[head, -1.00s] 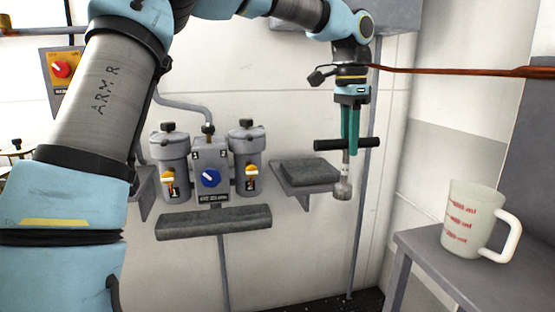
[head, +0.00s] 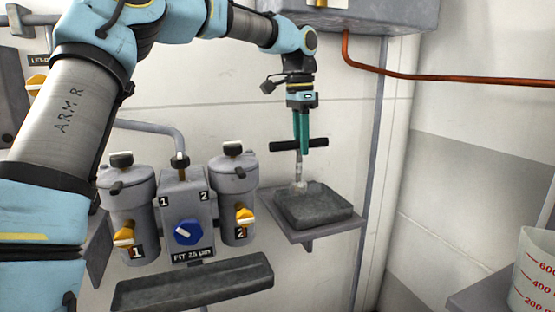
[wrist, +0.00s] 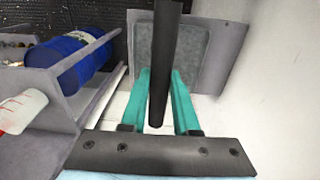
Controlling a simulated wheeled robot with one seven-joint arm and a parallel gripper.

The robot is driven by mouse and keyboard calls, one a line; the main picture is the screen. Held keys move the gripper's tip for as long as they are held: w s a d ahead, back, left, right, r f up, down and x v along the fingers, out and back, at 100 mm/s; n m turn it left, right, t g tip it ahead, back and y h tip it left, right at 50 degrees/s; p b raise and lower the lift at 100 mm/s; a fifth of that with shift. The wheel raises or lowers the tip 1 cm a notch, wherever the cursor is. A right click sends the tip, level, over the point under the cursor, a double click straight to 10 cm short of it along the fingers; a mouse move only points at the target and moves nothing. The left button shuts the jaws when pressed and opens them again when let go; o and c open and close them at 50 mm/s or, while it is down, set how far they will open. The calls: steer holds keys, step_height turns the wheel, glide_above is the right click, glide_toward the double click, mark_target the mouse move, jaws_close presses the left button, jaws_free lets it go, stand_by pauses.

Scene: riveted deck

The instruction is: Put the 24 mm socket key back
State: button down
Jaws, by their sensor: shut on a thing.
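My gripper (head: 301,138) is shut on the socket key (head: 299,165) by its black cross handle (head: 284,146). The key hangs upright with its pale socket end down, at the back left of the dark pad on the small wall shelf (head: 314,236). I cannot tell whether the socket touches the pad (head: 315,207). In the wrist view the teal fingers (wrist: 166,105) stand either side of the black handle (wrist: 167,50), which hides the shank and socket. The pad (wrist: 195,58) lies beyond it. No size marking on the key is readable.
Two grey filter canisters (head: 127,205) (head: 238,180) flank a box with a blue knob (head: 187,233), left of the shelf. A long dark tray (head: 195,285) is below them. A measuring jug (head: 535,275) stands at the right edge. A red pipe (head: 430,77) runs along the wall.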

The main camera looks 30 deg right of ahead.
steer(key=w+d+p, duration=0.2)
steer(key=w+p, duration=0.3)
steer(key=w, duration=0.9)
steer(key=f, duration=0.4)
steer(key=f+p, duration=0.1)
steer(key=f, duration=0.2)
steer(key=shift+w+a, duration=0.1)
steer(key=shift+w, duration=0.2)
steer(key=c, duration=0.7)
jaws_free()
steer(key=shift+o, duration=0.2)
step_height(320, 180, up, 8)
steer(key=shift+w+a+f+b, duration=0.15)
steer(key=shift+f+b, duration=0.05)
steer(key=shift+b, duration=0.1)
